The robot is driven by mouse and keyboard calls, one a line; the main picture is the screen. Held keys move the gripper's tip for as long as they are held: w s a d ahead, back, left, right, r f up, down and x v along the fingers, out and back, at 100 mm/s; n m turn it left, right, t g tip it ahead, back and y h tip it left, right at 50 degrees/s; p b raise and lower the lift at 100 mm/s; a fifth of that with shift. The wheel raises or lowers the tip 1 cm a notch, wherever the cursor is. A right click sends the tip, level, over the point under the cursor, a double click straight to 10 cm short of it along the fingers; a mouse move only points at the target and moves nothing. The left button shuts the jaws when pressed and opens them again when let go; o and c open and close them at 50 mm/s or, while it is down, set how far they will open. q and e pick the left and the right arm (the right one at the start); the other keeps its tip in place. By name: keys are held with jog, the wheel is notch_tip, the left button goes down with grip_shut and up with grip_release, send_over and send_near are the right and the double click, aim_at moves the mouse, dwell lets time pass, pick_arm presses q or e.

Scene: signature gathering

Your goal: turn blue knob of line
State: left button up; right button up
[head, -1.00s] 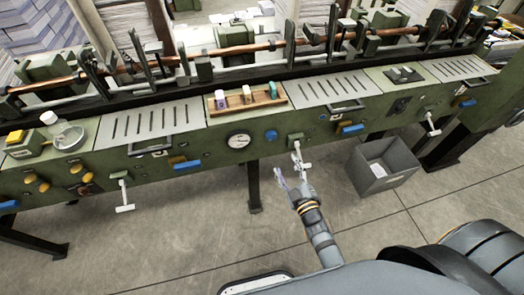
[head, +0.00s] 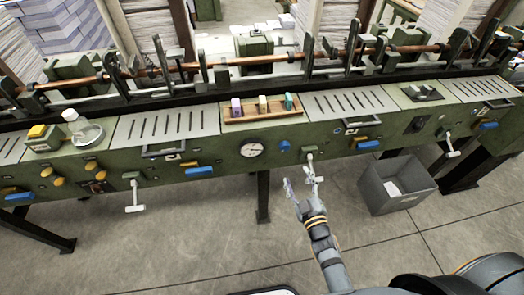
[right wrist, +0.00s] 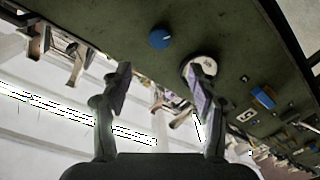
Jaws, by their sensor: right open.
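The round blue knob (head: 285,146) is on the green front panel of the line, just right of the white dial (head: 251,149). In the right wrist view the blue knob (right wrist: 160,38) shows beyond the fingertips, roughly centred between them, with the dial (right wrist: 198,68) partly behind one finger. My right gripper (head: 299,176) is open and empty, a little below the knob and apart from it in the head view. Its open fingers (right wrist: 160,78) also show in the right wrist view. My left gripper is not in view.
A white-handled lever (head: 311,165) hangs close to the right gripper's fingers. A wooden tray (head: 262,114) with small coloured blocks sits above the knob. A grey bin (head: 397,186) stands on the floor at right. Blue handles (head: 199,171) jut from the panel. Floor in front is clear.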

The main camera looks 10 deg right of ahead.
aim_at(285, 149)
jog(key=w+m+b, duration=0.1)
jog(key=w+m, duration=0.1)
jog(key=w, duration=0.2)
jog(key=w+m+b, duration=0.1)
jog(key=w+m, duration=0.2)
jog(key=w, duration=0.1)
jog(key=w+a+m+h+b, duration=0.1)
jog(key=w+m+b, duration=0.1)
jog(key=w, duration=0.2)
jog(key=shift+w+a+f+m, duration=0.1)
jog(key=shift+f+m, duration=0.2)
jog(key=shift+f, duration=0.05)
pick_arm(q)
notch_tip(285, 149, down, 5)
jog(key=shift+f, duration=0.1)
pick_arm(e)
jog(key=shift+c, duration=0.4)
jog(key=c, duration=1.1)
